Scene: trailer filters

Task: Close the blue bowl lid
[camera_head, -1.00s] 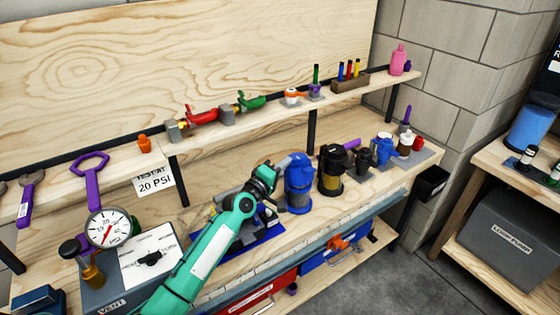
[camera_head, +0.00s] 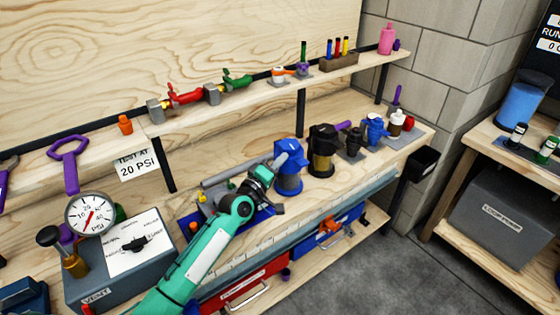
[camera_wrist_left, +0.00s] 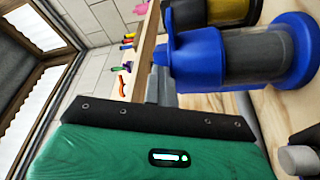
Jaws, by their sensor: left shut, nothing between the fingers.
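The blue bowl (camera_head: 289,184) stands upright on the bench, with a see-through grey middle and a blue base. Its blue lid (camera_head: 290,149) sits across the top; I cannot tell whether it is fully seated. In the left wrist view the bowl (camera_wrist_left: 258,47) lies sideways, with the lid (camera_wrist_left: 196,58) toward the left. My left gripper (camera_head: 280,160) is shut and empty, just left of the lid and in front of part of it. Its fingers (camera_wrist_left: 158,88) show close to the lid in the wrist view; contact is unclear. My right gripper is out of view.
A black filter bowl (camera_head: 322,150) stands close on the right, with smaller filters beyond it. A shelf (camera_head: 240,108) with valves runs behind and above. A gauge box (camera_head: 120,262) stands at the left. The bench has little free room around the blue bowl.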

